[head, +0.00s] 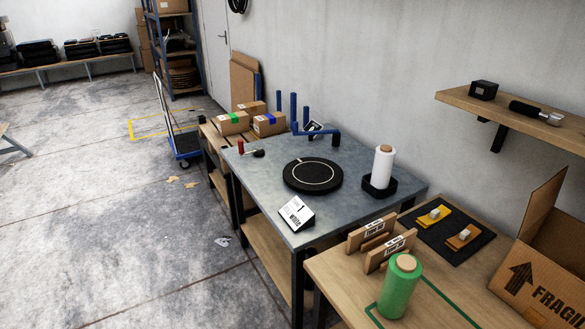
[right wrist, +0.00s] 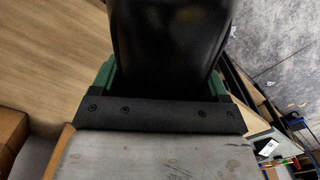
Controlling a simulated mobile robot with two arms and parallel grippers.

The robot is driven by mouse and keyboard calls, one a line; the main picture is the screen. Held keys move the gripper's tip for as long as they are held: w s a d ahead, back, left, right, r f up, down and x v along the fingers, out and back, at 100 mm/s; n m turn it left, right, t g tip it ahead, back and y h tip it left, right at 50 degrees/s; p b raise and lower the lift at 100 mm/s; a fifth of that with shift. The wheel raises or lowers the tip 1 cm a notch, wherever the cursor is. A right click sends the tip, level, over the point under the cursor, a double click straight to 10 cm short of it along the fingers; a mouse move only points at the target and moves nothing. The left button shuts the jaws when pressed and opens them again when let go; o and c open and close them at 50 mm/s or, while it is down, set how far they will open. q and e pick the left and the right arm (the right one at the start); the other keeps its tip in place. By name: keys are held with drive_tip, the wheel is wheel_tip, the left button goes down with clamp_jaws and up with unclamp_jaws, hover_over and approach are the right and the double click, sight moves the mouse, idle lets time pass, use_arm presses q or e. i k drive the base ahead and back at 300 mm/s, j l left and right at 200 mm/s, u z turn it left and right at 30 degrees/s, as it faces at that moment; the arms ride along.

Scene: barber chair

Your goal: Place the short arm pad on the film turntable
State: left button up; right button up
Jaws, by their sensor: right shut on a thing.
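The film turntable (head: 313,175) is a black disc with a pale ring on top, lying on the grey metal-topped table in the head view. Its top is bare. In the right wrist view my right gripper (right wrist: 160,78) is shut on a smooth black arm pad (right wrist: 163,38), with green finger parts on either side of it. The pad's far end runs out of the picture, so its full length is hidden. Neither gripper shows in the head view, and my left gripper is in no view.
A wooden bench (head: 335,287) at front right holds a green roll (head: 400,288), wooden holders and a black mat (head: 445,259). Floor at left is mostly open.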

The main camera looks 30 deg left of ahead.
sight(313, 173)
drive_tip(key=i+j, duration=0.15)
drive_tip(key=j, duration=0.3)
drive_tip(key=i+j+z, duration=0.1)
drive_tip(key=j, duration=0.35)
drive_tip(key=i+j, duration=0.15)
drive_tip(key=j, duration=0.3)
drive_tip(key=i+j+z, duration=0.1)
drive_tip(key=j, duration=0.35)
drive_tip(key=i+j, duration=0.1)
drive_tip(key=j, duration=0.35)
drive_tip(key=i+j+z, duration=0.1)
drive_tip(key=j, duration=0.35)
drive_tip(key=i+j, duration=0.2)
drive_tip(key=j, duration=0.15)
drive_tip(key=i+j+z, duration=0.1)
drive_tip(key=j, duration=0.25)
drive_tip(key=i+j, duration=0.25)
drive_tip(key=j, duration=0.15)
drive_tip(key=i+j+z, duration=0.1)
drive_tip(key=j, duration=0.25)
drive_tip(key=i+j, duration=0.2)
drive_tip(key=j, duration=0.2)
drive_tip(key=i+j+z, duration=0.1)
drive_tip(key=i, duration=0.35)
drive_tip(key=j, duration=0.1)
